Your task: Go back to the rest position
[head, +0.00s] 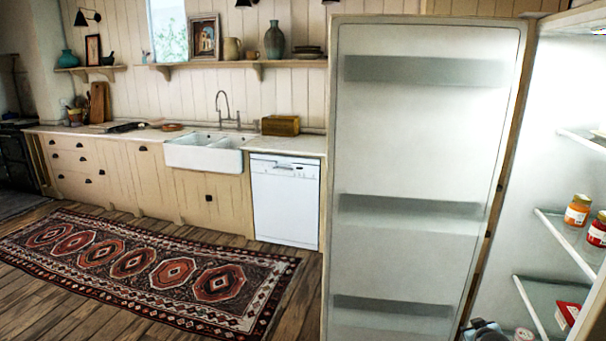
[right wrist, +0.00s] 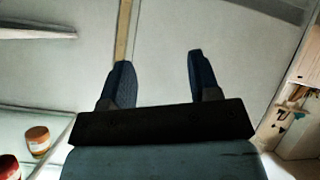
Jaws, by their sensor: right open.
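My right gripper (right wrist: 158,62) is open in the right wrist view, with nothing between its two dark fingers. The pale inner face of the open fridge door (right wrist: 220,60) is behind the fingers. A dark grey piece at the bottom edge of the head view (head: 484,331), below the fridge opening, may be part of my right arm or gripper; too little shows to be sure. My left gripper is not in view.
The open fridge door (head: 415,180) stands upright in front. Fridge shelves at right hold an orange jar (head: 578,211), a red jar (head: 597,230) and a red box (head: 567,315). A patterned rug (head: 140,270) lies on clear floor at left, before the sink counter (head: 110,165).

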